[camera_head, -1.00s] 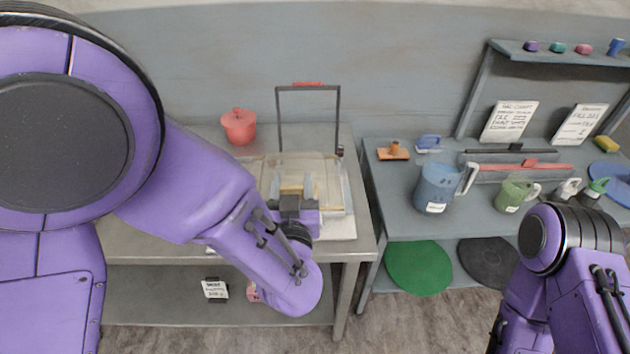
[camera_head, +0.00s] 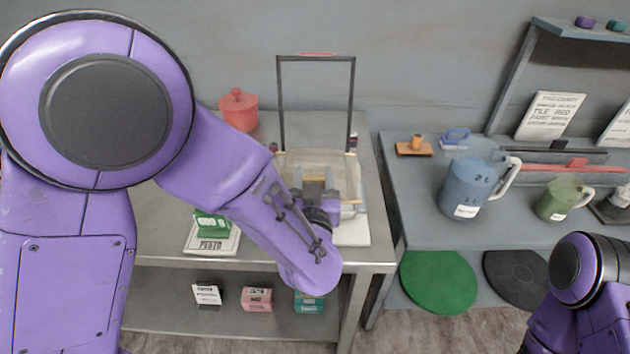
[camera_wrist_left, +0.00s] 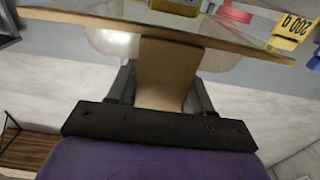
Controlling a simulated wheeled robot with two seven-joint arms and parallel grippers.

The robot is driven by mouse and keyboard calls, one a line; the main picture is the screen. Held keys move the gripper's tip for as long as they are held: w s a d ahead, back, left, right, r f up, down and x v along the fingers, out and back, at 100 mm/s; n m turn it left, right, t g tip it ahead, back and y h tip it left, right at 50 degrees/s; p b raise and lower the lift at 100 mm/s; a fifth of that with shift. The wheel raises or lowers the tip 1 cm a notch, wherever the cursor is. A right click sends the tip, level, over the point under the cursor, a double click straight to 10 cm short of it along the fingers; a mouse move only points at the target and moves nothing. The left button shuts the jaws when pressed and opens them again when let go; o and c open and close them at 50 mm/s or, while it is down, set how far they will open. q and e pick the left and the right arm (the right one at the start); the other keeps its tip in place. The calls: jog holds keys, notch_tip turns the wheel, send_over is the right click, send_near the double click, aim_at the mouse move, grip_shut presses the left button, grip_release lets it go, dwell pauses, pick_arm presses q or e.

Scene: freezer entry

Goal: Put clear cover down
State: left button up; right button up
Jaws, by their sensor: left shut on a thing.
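The clear cover (camera_head: 296,162) is a see-through, pale box-like piece in the middle of the head view, over a white board (camera_head: 353,232) on the left table. My left gripper (camera_head: 316,178) is shut at its near side. In the left wrist view, the gripper (camera_wrist_left: 163,85) has a tan tab (camera_wrist_left: 167,70) between its fingers, and the clear cover (camera_wrist_left: 113,43) shows beyond. Whether the cover touches what is under it, I cannot tell. My right gripper is out of view; only part of that arm shows at lower right.
A black upright frame with a red top (camera_head: 317,55) stands behind the cover. A red lidded pot (camera_head: 238,111) stands back left, and a green box (camera_head: 212,224) sits on a PESTO card. On the right table are a blue jug (camera_head: 467,190) and a green jug (camera_head: 561,201).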

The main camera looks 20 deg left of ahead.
pick_arm(q)
jog(key=shift+s+f, duration=0.1)
jog(key=shift+s, duration=0.2)
jog(key=shift+w+f+b, duration=0.25)
jog(key=shift+f+b, duration=0.15)
jog(key=shift+f, duration=0.1)
jog(key=o, duration=1.2)
jog(key=shift+s+r, duration=0.1)
jog(key=shift+s, duration=0.05)
